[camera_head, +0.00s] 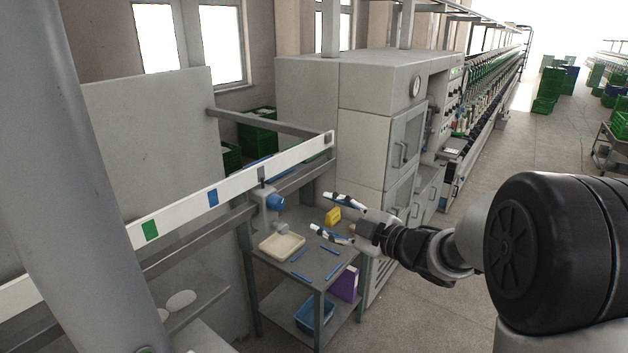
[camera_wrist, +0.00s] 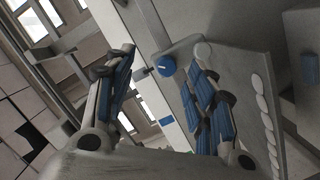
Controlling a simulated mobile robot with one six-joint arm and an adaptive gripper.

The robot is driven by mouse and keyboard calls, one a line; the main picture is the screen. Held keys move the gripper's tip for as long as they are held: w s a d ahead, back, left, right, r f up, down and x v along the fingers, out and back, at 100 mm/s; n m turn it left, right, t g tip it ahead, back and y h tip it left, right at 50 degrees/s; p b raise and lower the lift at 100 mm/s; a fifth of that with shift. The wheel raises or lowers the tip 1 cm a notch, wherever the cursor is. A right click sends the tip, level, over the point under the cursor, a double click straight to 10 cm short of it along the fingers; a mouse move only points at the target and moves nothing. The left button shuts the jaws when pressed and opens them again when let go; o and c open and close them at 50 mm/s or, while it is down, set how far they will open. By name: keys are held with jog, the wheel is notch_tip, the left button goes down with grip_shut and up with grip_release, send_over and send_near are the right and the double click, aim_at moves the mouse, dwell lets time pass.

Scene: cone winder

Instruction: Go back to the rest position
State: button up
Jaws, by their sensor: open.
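My gripper (camera_head: 333,218) is open and empty. In the head view it is at the middle, in the air in front of a small grey table (camera_head: 322,262), with its fingers pointing left. In the wrist view my gripper (camera_wrist: 165,110) shows its two blue-padded fingers spread well apart, with nothing between them. My arm comes in from the right side of the head view.
The table bears a cream tray (camera_head: 282,246), a yellow block (camera_head: 332,217) and blue pen-like items (camera_head: 301,254). A blue bin (camera_head: 315,314) and a purple box (camera_head: 345,284) sit below. A white rail (camera_head: 230,190) crosses at left; a grey cabinet (camera_head: 362,150) stands behind.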

jog(key=s+d+f+m+h+b, duration=0.8)
jog(key=s+d+m+h+b, duration=0.3)
jog(key=d+m+h, duration=0.1)
jog(key=s+a+f+m+g+b, duration=0.1)
jog(key=s+f+m+g+b, duration=0.1)
jog(key=s+f, duration=0.3)
jog(key=s+a+f+m+g+b, duration=0.1)
jog(key=s+f, duration=0.5)
jog(key=s, duration=0.7)
jog(key=s+a+f+m+g+b, duration=0.2)
jog(key=s+f+m+g+b, duration=0.1)
jog(key=s, duration=0.6)
notch_tip(320, 180, down, 3)
jog(key=g+b, duration=0.1)
jog(key=b, duration=0.1)
jog(key=shift+m+g+y+b, duration=0.3)
jog(key=shift+g+y+b, duration=0.05)
jog(key=shift+g+y, duration=0.05)
